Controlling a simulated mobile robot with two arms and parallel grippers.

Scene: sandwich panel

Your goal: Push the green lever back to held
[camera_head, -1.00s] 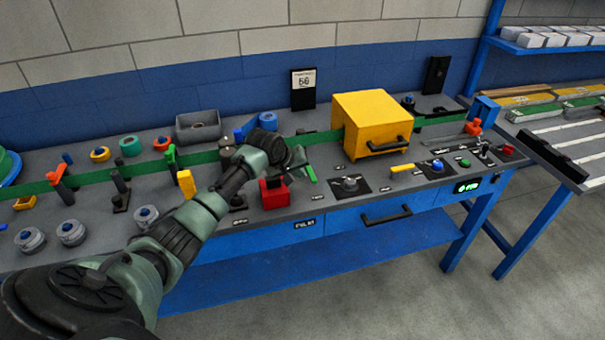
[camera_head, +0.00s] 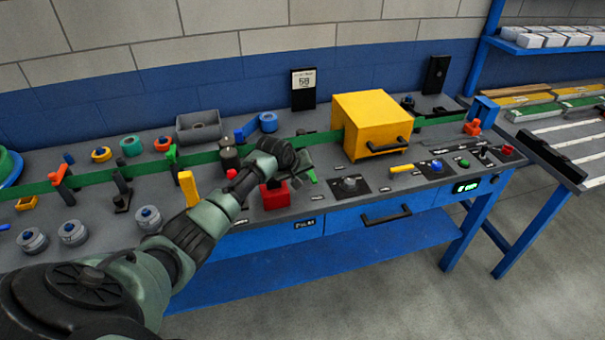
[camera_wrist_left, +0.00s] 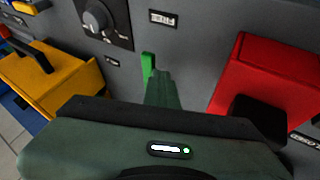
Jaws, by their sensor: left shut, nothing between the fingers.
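The green lever (camera_wrist_left: 148,66) stands out from the grey panel in the left wrist view, between the round knob and the red block. My left gripper (camera_wrist_left: 163,85) is shut and empty, its green fingers right beside the lever; I cannot tell whether they touch it. In the head view the left gripper (camera_head: 308,168) hangs over the panel, and the lever is largely hidden by or merges with the fingers there. My right gripper is not in view.
A red block (camera_head: 275,195) stands close by the left gripper. A round grey knob (camera_head: 349,184) is to the right, below a yellow box (camera_head: 372,122) with a black handle. A yellow upright piece (camera_head: 188,188) is left of my forearm.

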